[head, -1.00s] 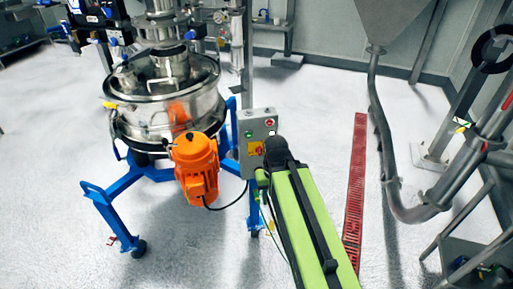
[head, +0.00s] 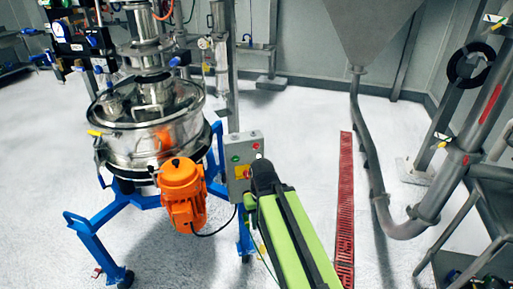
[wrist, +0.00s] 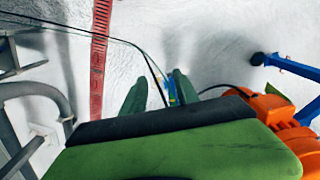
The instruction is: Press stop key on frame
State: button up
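A grey control box (head: 230,172) is mounted on the blue frame (head: 143,197) of the sifter in the head view. A small red key (head: 257,147) sits at its upper right, a green key (head: 236,159) to the left of it, and a yellow-and-red switch (head: 243,172) below. My arm's dark end overlaps the box's right edge in the head view, and the fingers are hidden there. In the wrist view the two green fingers of my gripper (wrist: 160,92) are apart with nothing held between them. I cannot tell whether the gripper touches the box.
An orange motor (head: 183,195) hangs left of the box, with a black cable (head: 214,229). The steel sifter drum (head: 150,138) stands behind it. A red floor grate (head: 345,205) and a grey pipe (head: 378,185) lie to the right.

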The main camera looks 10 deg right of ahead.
grip_shut()
dwell(1.5)
